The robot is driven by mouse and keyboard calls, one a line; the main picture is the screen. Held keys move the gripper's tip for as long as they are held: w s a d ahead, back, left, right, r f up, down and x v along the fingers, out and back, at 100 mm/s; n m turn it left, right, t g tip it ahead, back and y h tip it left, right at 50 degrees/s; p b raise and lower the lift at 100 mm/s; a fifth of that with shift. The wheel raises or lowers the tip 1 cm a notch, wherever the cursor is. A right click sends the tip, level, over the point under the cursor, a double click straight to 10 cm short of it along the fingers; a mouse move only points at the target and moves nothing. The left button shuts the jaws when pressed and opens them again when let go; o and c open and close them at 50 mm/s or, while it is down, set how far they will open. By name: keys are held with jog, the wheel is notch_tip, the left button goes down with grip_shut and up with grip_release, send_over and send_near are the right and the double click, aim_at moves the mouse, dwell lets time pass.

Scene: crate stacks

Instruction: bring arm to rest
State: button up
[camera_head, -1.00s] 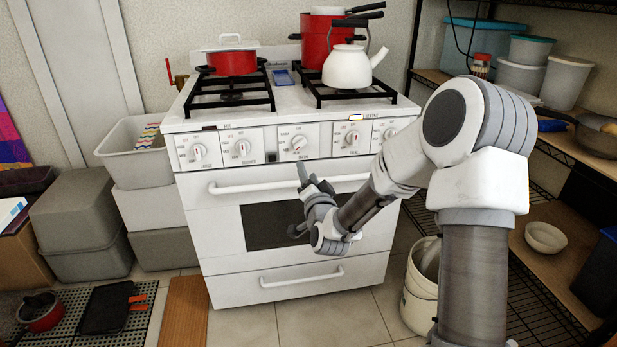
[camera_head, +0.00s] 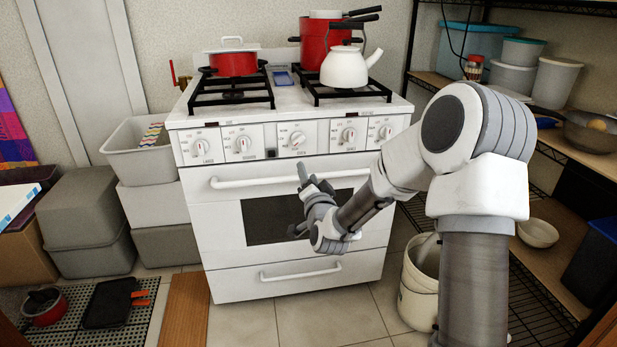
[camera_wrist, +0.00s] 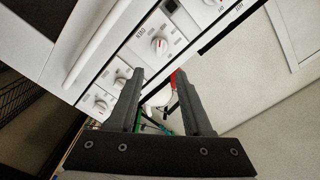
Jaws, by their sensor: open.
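My gripper (camera_head: 300,202) is folded in front of the white stove, near its oven door. In the wrist view my gripper (camera_wrist: 163,82) shows two dark fingers spread apart with nothing between them. It is open and empty. My arm is bent, with the upper link rising at the right and the forearm reaching left and down. The white stove (camera_head: 225,275) stands behind the gripper. The gripper looks apart from the oven handle (camera_head: 285,178), though the exact gap cannot be told.
A white kettle (camera_head: 345,68) and red pots (camera_head: 236,65) stand on the stove. Grey crates (camera_head: 85,215) are stacked at left. A wire shelf (camera_head: 530,290) and a white bucket (camera_head: 418,285) are at right. Tiled floor (camera_head: 345,315) in front of the stove is clear.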

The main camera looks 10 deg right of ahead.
jog(key=shift+a, duration=0.1)
dwell(0.3)
jog(key=s+a+r+n+g, duration=0.1)
jog(key=s+r+n+g, duration=0.25)
jog(key=s, duration=0.25)
jog(key=s+a+r+n+g, duration=0.1)
jog(key=s+r+n+g, duration=0.1)
jog(key=s+n+g, duration=0.3)
jog(key=s+d+r+n+g, duration=0.1)
jog(key=s+d+n+g, duration=0.2)
jog(key=s, duration=2.6)
notch_tip(320, 180, up, 28)
jog(key=m+p, duration=0.1)
jog(key=p, duration=2.6)
jog(key=shift+f+g, duration=0.2)
jog(key=shift+g, duration=0.25)
